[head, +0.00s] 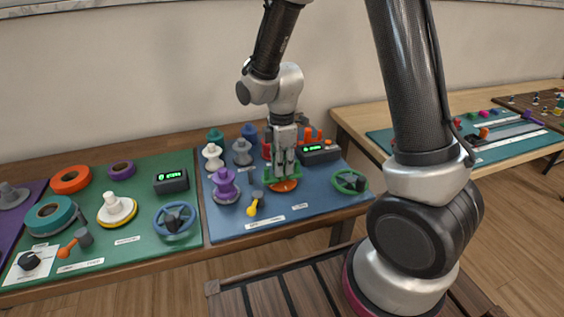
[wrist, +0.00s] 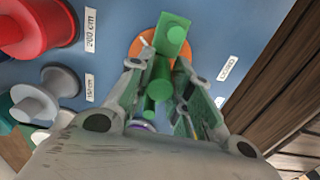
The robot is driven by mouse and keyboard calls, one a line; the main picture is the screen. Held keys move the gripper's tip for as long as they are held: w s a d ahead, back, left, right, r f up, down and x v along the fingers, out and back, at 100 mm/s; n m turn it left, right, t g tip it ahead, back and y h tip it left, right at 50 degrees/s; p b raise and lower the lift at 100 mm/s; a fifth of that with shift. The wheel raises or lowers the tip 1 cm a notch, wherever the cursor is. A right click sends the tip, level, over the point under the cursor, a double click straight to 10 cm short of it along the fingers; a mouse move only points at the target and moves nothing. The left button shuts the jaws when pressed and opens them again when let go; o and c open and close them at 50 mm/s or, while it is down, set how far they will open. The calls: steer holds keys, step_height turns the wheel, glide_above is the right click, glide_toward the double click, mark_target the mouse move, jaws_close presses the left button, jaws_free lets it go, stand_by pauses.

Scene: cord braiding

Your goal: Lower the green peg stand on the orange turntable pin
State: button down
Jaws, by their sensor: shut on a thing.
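My gripper (head: 284,157) points down over the blue mat and is shut on the green peg stand (head: 270,179). In the wrist view the green peg stand (wrist: 173,32) shows pegs and a block between the fingers of my gripper (wrist: 161,68). The orange turntable (head: 285,186) lies directly below the stand. Part of its disc (wrist: 143,46) shows beside the stand in the wrist view. I cannot tell whether the stand touches the turntable.
Purple (head: 225,185) and grey (head: 242,151) spools stand left of my gripper. A small yellow-handled crank (head: 253,206) is front left. A black display box (head: 318,152) and a green handwheel (head: 350,181) are on the right. The mat's front is mostly clear.

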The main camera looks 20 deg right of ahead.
steer(key=shift+f, duration=0.25)
steer(key=c, duration=1.2)
jaws_free()
steer(key=shift+r, duration=0.1)
steer(key=shift+r, duration=3.85)
